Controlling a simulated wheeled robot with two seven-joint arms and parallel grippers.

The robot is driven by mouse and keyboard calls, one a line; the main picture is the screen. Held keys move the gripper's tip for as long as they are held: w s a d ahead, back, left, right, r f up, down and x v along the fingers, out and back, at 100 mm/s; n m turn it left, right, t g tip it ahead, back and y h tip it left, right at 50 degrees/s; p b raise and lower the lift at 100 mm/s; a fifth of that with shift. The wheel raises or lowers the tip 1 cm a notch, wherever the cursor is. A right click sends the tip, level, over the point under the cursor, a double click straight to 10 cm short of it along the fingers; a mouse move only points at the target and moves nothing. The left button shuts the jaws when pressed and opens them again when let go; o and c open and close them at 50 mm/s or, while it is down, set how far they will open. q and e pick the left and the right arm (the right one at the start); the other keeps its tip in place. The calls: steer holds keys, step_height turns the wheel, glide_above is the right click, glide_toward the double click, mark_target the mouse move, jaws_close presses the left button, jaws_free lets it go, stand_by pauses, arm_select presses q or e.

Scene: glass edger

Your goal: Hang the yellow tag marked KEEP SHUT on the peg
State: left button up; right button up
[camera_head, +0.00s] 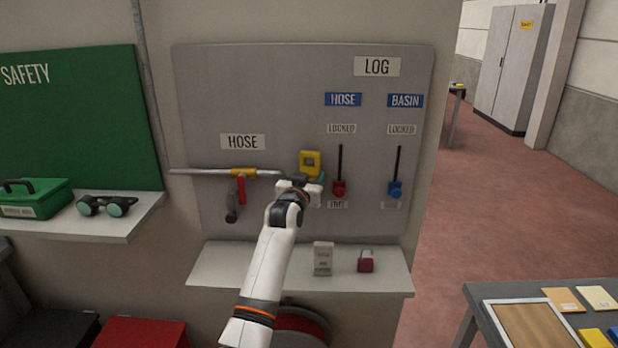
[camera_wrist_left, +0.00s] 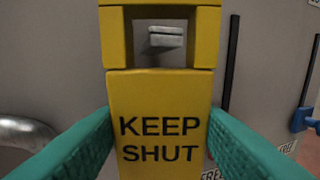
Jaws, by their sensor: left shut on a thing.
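The yellow tag (camera_head: 310,161) marked KEEP SHUT is held upright in front of the grey panel. In the left wrist view the tag (camera_wrist_left: 160,120) stands between the two green fingertips of my left gripper (camera_wrist_left: 160,128), which is shut on its sides. Through the square opening at the tag's top a short grey peg (camera_wrist_left: 166,37) shows on the panel. I cannot tell whether the peg passes into the opening or sits behind it. In the head view my left gripper (camera_head: 308,183) is just below the tag and hides the panel there. My right gripper is not in view.
A pipe with a yellow band (camera_head: 243,171) and red-handled valve (camera_head: 241,190) is left of the gripper. Red (camera_head: 339,188) and blue (camera_head: 396,189) switches are to the right. A shelf (camera_head: 220,267) below holds a white tag (camera_head: 323,258) and red padlock (camera_head: 366,261).

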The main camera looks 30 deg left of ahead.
arm_select(q)
steer(key=shift+a+r, duration=0.25)
steer(key=shift+r, duration=0.05)
